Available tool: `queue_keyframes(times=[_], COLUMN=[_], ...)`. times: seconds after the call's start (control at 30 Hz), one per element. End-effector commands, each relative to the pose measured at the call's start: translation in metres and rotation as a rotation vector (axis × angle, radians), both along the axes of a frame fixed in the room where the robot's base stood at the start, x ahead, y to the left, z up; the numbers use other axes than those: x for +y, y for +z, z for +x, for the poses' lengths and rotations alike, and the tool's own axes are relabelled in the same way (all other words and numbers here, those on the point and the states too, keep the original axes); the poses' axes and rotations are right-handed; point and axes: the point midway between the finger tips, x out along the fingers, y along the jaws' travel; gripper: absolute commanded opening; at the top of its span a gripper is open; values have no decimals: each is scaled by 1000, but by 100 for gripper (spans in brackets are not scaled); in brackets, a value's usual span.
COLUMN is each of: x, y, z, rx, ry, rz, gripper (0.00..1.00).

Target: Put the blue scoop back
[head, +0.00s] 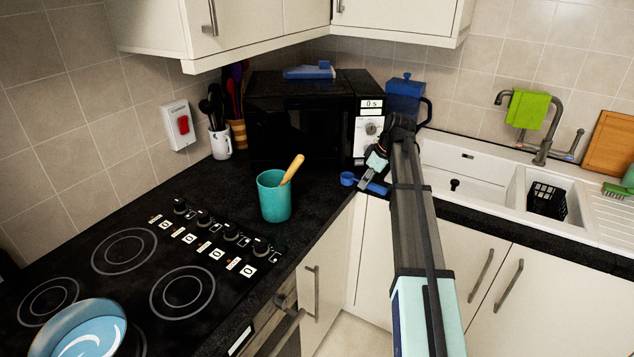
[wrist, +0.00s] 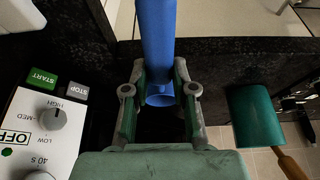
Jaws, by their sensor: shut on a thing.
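The blue scoop (head: 347,179) is near the counter's inner corner, in front of the microwave. Its round bowl is at the left and its handle runs to the right in the head view. My gripper (head: 368,177) is shut on it. In the wrist view my gripper's fingers (wrist: 160,105) are on either side of the blue scoop (wrist: 157,45), which runs up out of the picture. I cannot tell whether the scoop touches the counter.
A teal cup (head: 275,201) with a wooden-handled utensil stands left of the scoop, by the hob (head: 150,265). The black microwave (head: 300,120) is behind, with a blue item (head: 308,72) on top. A blue jug (head: 405,100) and the sink (head: 480,175) are at the right.

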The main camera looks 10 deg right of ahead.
Motion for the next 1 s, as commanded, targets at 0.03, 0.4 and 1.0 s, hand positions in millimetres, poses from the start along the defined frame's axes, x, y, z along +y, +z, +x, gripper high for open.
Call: queue_keyframes(times=[0.03, 0.4, 1.0], x=[4, 66, 127], y=[1, 4, 1], z=[5, 60, 111], rx=[0, -2, -1], ry=[10, 15, 9], rz=[1, 1, 0], gripper=[0, 0, 0])
